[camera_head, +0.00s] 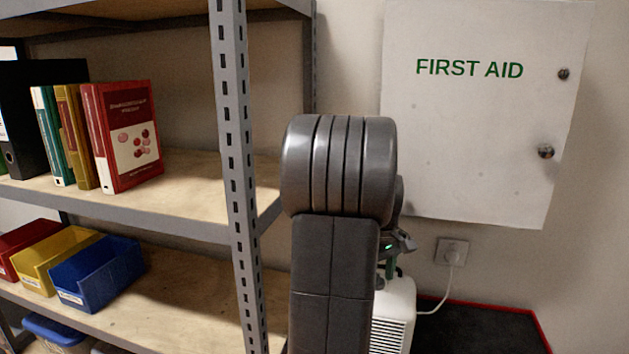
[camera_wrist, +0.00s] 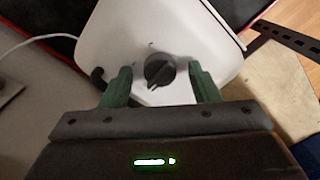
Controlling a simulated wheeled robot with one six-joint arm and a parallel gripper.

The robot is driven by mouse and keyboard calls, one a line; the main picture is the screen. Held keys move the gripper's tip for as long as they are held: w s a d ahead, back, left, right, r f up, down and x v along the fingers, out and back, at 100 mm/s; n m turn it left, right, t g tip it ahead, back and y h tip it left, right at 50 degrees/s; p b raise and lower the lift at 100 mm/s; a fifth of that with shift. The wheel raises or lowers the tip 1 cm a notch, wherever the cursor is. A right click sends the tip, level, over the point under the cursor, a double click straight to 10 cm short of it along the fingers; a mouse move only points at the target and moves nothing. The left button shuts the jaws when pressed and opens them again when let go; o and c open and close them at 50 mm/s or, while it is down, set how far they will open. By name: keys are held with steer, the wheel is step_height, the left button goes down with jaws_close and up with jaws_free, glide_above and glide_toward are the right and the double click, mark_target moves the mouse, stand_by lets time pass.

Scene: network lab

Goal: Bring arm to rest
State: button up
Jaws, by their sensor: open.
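My arm stands upright in the middle of the head view, in front of the wall between the shelf and the first aid cabinet. Beyond the fingertips is a white appliance (camera_wrist: 205,35) with a dark round knob (camera_wrist: 160,69), which lies between the fingers in the picture. I cannot tell if the fingers touch it. In the head view my arm hides most of the gripper and part of the white appliance (camera_head: 398,308).
A metal shelf post (camera_head: 233,150) stands close left of my arm. The shelf holds books (camera_head: 125,135) and coloured bins (camera_head: 98,273). A first aid cabinet (camera_head: 480,130) hangs at right above a wall socket (camera_head: 452,251) with a white cable. A dark red-edged surface (camera_head: 480,328) lies below.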

steer(key=m+b, duration=0.1)
steer(key=m, duration=0.5)
steer(key=m+b, duration=0.2)
steer(key=m, duration=0.4)
stand_by(0.7)
